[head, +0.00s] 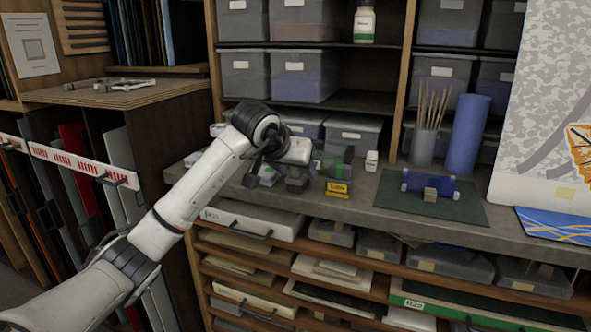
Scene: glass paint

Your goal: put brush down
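My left arm reaches in from the left, and its gripper (290,172) hangs over the grey counter (375,225) among small jars. The fingers are small, dark and partly hidden by the wrist, so I cannot tell whether they are open or hold anything. I cannot make out a brush at the gripper. Several thin brushes or sticks (433,105) stand upright in a grey cup (423,146) at the back of the counter. A blue rest-like piece (430,182) sits on a dark green mat (456,207). My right gripper is not in view.
A yellow-labelled block (337,189), a greenish jar (340,154) and a small white bottle (371,161) stand close right of the gripper. A tall blue cylinder (468,134) stands beside the cup. Shelves with grey bins (304,78) rise behind; drawers lie below the counter.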

